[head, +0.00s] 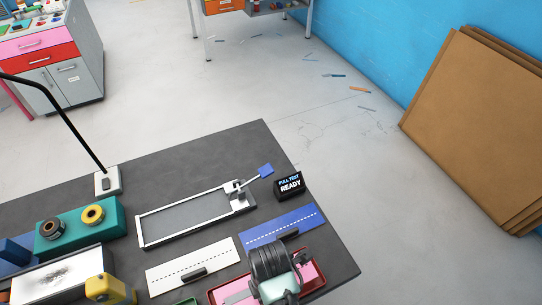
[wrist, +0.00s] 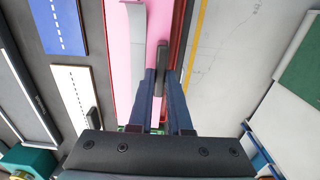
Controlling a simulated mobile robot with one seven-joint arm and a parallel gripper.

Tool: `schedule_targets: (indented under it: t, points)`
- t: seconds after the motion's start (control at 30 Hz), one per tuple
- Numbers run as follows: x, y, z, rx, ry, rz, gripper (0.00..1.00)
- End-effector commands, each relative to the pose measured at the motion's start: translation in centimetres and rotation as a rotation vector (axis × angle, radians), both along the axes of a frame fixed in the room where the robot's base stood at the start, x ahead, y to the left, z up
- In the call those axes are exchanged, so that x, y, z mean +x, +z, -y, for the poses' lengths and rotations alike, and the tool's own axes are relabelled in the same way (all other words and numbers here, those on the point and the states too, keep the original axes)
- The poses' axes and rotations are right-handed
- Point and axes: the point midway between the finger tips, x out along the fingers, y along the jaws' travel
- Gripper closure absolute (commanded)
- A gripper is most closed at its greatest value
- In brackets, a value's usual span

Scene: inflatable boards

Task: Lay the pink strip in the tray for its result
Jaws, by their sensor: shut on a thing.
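My gripper (wrist: 160,78) is shut on a dark grip bar (wrist: 162,56) in the wrist view. The bar is over the pink strip (wrist: 158,18), with a grey band along its left side. A red-rimmed tray (wrist: 184,30) with a pink interior surrounds this area; it shows at the lower right of the table in the head view (head: 211,293). My arm hides the fingertips and much of that tray there. I cannot tell whether the strip touches the tray's floor.
A pull-test frame (head: 190,217) with a grey bed and blue-ended lever stands behind. Its display (head: 289,185) reads "PULL TEST READY". A blue strip (head: 262,231) and a white strip (head: 170,272), each with a dark bar, lie nearby. Tape rolls (head: 93,213) sit left.

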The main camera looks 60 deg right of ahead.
Motion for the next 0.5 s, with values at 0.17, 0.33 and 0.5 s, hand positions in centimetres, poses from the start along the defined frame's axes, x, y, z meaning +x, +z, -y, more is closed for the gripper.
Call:
schedule_targets:
  t: [0.17,0.33,0.5]
  points:
    - [-0.1,-2.4,-0.1,0.002,0.0,-0.003,1.0]
    - [0.0,-4.1,0.0,0.001,0.0,-0.001,1.0]
    - [0.0,-4.3,0.0,-0.001,0.0,0.001,1.0]
